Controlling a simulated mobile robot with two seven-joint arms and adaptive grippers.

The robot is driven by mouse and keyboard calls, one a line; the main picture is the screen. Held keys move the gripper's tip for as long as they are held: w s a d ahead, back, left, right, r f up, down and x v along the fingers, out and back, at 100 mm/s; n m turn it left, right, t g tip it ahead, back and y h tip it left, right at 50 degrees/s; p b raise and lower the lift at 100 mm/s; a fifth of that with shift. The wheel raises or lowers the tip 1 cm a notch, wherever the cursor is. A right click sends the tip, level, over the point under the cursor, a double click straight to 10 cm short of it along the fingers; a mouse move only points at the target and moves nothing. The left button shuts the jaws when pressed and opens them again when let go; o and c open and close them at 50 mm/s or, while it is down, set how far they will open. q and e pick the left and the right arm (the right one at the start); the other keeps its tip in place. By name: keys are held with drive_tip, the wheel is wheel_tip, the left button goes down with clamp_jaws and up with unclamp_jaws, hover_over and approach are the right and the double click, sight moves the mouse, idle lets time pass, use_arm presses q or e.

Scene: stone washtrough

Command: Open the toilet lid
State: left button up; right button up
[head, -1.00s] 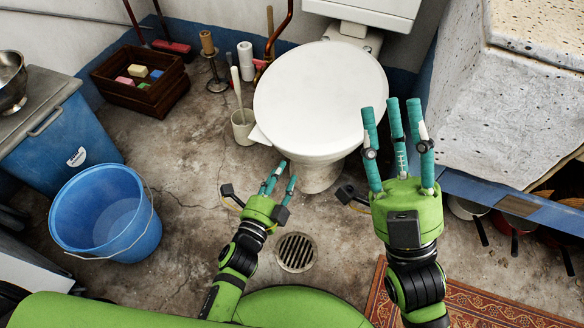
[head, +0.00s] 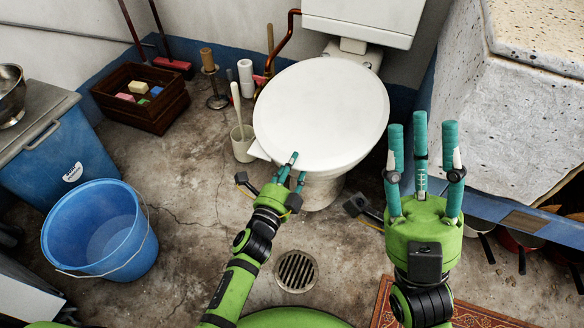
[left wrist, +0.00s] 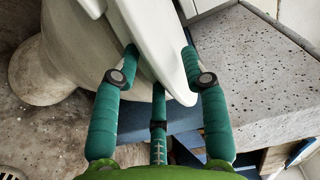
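The white toilet (head: 325,188) stands at the back centre with its oval lid (head: 320,112) down flat over the bowl. My left gripper (head: 294,172) is at the lid's front edge, in front of and partly over it in the head view. In the left wrist view the lid's pale edge (left wrist: 152,42) runs between the spread green fingers of my left gripper (left wrist: 160,62). The fingers look open; I cannot tell whether any touches the lid. My right gripper (head: 422,150) is open and empty, fingers apart, right of the toilet.
A toilet brush holder (head: 243,143) stands close left of the toilet. The stone washtrough (head: 520,110) is at the right. A blue bucket (head: 100,230) and a wooden crate (head: 140,105) are at the left. A floor drain (head: 296,271) lies in front; the floor around it is clear.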

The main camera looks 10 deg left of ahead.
use_arm(q)
drive_tip(key=c, duration=0.7)
clamp_jaws()
drive_tip(key=shift+r, duration=0.15)
